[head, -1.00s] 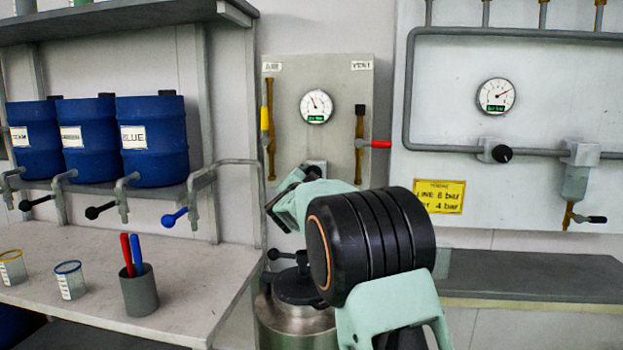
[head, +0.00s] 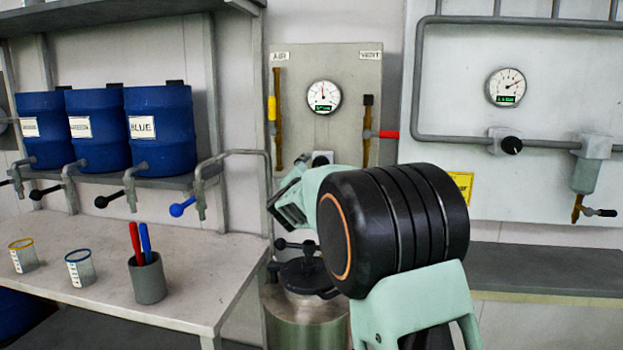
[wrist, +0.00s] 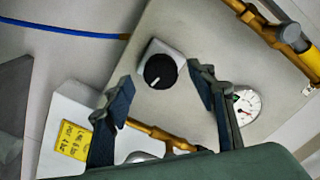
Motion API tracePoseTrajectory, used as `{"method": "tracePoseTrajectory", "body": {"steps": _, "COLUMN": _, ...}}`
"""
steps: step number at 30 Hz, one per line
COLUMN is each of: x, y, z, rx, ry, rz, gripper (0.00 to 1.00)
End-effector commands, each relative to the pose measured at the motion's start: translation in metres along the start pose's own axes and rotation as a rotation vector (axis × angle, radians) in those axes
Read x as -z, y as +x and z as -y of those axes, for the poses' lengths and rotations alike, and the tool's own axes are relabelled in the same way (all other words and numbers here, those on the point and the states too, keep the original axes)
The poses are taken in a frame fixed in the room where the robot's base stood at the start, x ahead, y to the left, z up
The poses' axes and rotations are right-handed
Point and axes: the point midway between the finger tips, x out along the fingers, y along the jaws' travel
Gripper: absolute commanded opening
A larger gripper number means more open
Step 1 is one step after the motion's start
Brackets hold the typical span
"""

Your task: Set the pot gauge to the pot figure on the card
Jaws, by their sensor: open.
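The pot gauge (head: 323,97) is a round white dial with a green readout too small to read. Its needle points about straight up; the dial also shows in the wrist view (wrist: 244,107). Below it is a black knob with a white mark (wrist: 160,71) on a pale square base, partly hidden in the head view (head: 320,160). My gripper (wrist: 163,82) is open, its fingers appearing on either side of the knob; contact cannot be told. The yellow card (head: 461,185) is mostly hidden behind my arm; its writing is small and blurred in the wrist view (wrist: 73,140).
The AIR valve's yellow handle (head: 272,108) and the VENT valve's red handle (head: 389,134) flank the gauge. A metal pot (head: 305,315) stands below my gripper. The line gauge (head: 506,87) and its black knob (head: 511,145) are on the right panel.

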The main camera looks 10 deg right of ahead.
Motion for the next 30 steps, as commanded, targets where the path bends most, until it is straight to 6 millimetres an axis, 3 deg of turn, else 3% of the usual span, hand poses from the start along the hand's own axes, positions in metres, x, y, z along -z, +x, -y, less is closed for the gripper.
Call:
{"method": "tracePoseTrajectory", "body": {"steps": 6, "x": 0.001, "y": -0.043, "z": 0.001, "rx": 0.001, "ry": 0.000, "rz": 0.001, "gripper": 0.51}}
{"method": "tracePoseTrajectory", "body": {"steps": 13, "x": 0.000, "y": -0.074, "z": 0.001, "rx": 0.001, "ry": 0.000, "rz": 0.001, "gripper": 0.51}}
{"method": "tracePoseTrajectory", "body": {"steps": 27, "x": 0.001, "y": -0.082, "z": -0.001, "rx": 0.000, "ry": -0.001, "rz": -0.001, "gripper": 0.51}}
{"method": "tracePoseTrajectory", "body": {"steps": 30, "x": 0.011, "y": -0.079, "z": -0.009, "rx": -0.004, "ry": -0.023, "rz": -0.018, "gripper": 0.51}}
